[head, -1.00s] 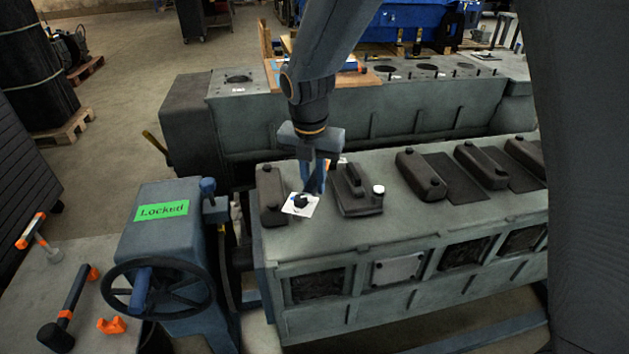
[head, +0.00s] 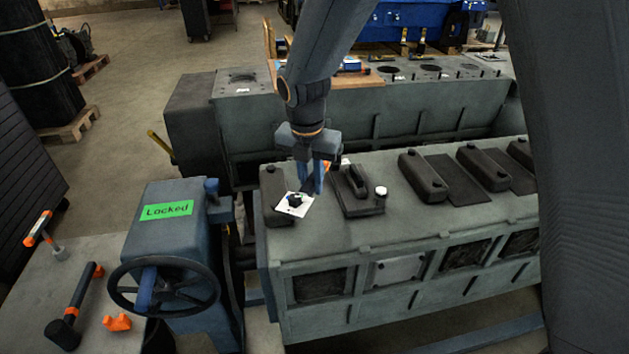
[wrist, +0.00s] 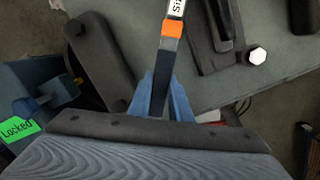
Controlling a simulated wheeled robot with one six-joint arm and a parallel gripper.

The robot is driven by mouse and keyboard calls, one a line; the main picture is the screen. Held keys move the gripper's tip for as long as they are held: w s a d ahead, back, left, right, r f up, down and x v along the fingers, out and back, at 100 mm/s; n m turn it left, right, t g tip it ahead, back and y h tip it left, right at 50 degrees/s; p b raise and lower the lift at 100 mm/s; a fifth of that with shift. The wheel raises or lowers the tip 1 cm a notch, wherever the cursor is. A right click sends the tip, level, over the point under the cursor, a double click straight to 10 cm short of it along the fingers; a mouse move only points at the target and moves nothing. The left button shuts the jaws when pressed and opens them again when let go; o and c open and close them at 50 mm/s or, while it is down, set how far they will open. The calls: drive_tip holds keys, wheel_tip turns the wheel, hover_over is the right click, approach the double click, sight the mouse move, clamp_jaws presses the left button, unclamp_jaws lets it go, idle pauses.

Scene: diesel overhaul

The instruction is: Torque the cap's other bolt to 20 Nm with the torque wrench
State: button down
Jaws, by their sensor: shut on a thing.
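My gripper (head: 318,180) hangs over the near end of the grey engine block. In the wrist view its blue fingers (wrist: 165,98) are shut on the dark grip of a tool, which looks like the torque wrench (wrist: 171,40). The tool has an orange band and a white label with partly readable letters. Its working end is out of the wrist view. In the head view a white square (head: 284,208) with a small dark part on it shows beside my fingers, over a dark cover. I cannot tell the cap or its bolts apart.
Dark covers (head: 421,176) line the block top. A pale hexagonal head (head: 381,191) stands on one base, also in the wrist view (wrist: 257,56). A handwheel stand (head: 165,285) marked "Locked" stands left. A bench (head: 105,338) holds orange-and-black tools. A second block (head: 300,120) stands behind.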

drive_tip(key=shift+w+a, duration=0.1)
drive_tip(key=shift+a, duration=0.15)
drive_tip(key=shift+w+a, duration=0.15)
drive_tip(key=shift+a, duration=0.05)
drive_tip(key=shift+r+m, duration=0.1)
drive_tip(key=shift+m, duration=0.2)
drive_tip(key=shift+w+a+p, duration=0.1)
drive_tip(key=shift+a+p, duration=0.15)
drive_tip(key=shift+p, duration=0.15)
drive_tip(key=shift+a+m, duration=0.15)
drive_tip(key=shift+m, duration=0.15)
drive_tip(key=shift+w+a, duration=0.15)
drive_tip(key=shift+a, duration=0.05)
drive_tip(key=shift+a, duration=0.1)
idle(0.3)
drive_tip(key=shift+w+a+m+p, duration=0.15)
drive_tip(key=shift+a+m+p, duration=0.1)
drive_tip(key=shift+m+p, duration=0.05)
